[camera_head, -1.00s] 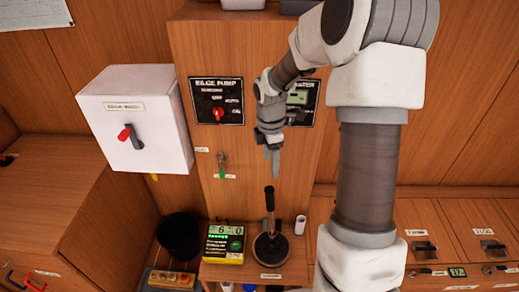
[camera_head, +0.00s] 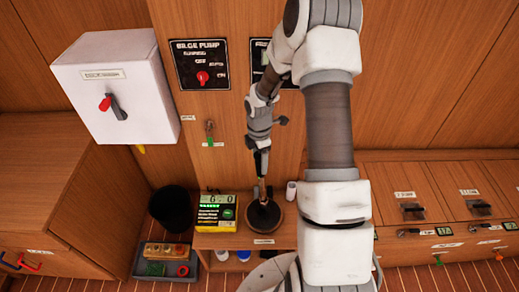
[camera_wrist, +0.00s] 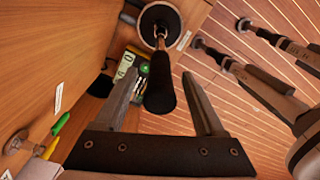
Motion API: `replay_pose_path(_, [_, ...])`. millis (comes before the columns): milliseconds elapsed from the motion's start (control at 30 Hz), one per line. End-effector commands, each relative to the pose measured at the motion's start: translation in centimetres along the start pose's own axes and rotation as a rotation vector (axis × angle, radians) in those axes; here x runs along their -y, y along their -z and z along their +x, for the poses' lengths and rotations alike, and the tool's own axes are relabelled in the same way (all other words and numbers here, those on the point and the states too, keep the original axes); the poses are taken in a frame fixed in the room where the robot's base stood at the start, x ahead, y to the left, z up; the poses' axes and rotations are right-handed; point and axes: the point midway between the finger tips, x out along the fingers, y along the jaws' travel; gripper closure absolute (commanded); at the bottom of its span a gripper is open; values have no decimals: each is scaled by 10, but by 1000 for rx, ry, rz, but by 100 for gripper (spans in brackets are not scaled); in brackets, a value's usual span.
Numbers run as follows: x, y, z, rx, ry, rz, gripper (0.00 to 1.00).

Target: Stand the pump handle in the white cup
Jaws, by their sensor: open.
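The pump handle (camera_head: 262,193) is a rod with a dark grip, standing upright in a round dark pump base (camera_head: 263,216) on a low wooden shelf. My gripper (camera_head: 262,172) is right above it, pointing down. In the wrist view, my gripper (camera_wrist: 160,73) is open, with the dark grip of the pump handle (camera_wrist: 161,92) showing between its two fingers; I cannot tell whether they touch it. A small white upright cylinder (camera_head: 291,190), which looks like the white cup, stands just right of the base. Its opening is too small to make out.
A box with a green display (camera_head: 216,212) sits left of the pump base. Drawers with latches (camera_head: 412,208) line the right. A white switch box (camera_head: 115,87) hangs on the left.

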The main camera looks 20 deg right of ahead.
Motion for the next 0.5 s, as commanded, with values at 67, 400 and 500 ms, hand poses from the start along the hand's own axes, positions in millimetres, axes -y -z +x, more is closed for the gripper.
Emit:
replay_pose_path(67, [0,1,14,0,2,-2,29])
replay_pose_path(400, [0,0,36,0,0,-1,29])
replay_pose_path(500, [0,0,36,0,0,-1,29])
